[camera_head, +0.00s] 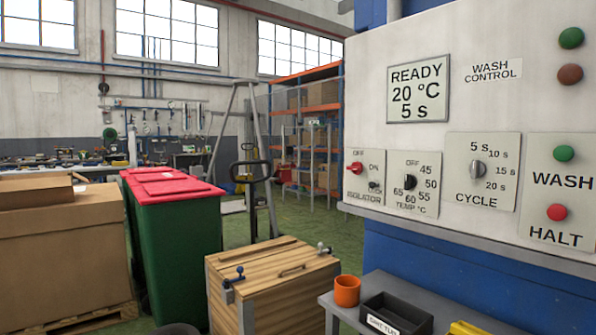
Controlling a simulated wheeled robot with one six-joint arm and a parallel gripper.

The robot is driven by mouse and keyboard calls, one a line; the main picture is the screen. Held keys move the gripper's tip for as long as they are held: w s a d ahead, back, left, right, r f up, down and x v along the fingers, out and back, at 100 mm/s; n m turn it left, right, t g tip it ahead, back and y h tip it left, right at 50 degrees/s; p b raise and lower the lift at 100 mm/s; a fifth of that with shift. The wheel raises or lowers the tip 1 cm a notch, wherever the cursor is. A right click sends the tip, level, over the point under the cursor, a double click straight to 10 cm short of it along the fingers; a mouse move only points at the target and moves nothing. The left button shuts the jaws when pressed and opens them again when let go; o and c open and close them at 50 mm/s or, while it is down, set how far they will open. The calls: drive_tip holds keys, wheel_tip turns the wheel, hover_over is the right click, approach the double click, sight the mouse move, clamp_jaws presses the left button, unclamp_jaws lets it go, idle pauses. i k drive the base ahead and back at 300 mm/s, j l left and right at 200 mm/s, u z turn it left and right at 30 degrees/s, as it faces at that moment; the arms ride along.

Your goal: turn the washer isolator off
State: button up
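The washer isolator (355,168) is a small red rotary handle on a pale plate at the left end of the wash control panel (470,105). OFF is printed above it and ON to its right. The handle looks roughly horizontal, but it is too small to tell for certain which mark it points at. A small dark fitting (375,186) sits below ON. The display (417,88) reads READY, 20 °C, 5 s. My gripper is not in view.
Right of the isolator are the temperature knob (410,182), the cycle knob (478,170), a green WASH button (564,153) and a red HALT button (557,212). Below are a grey bench (343,309), an orange cup (347,291) and a wooden crate (272,280).

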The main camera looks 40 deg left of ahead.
sight(356, 168)
drive_tip(key=u, duration=1.15)
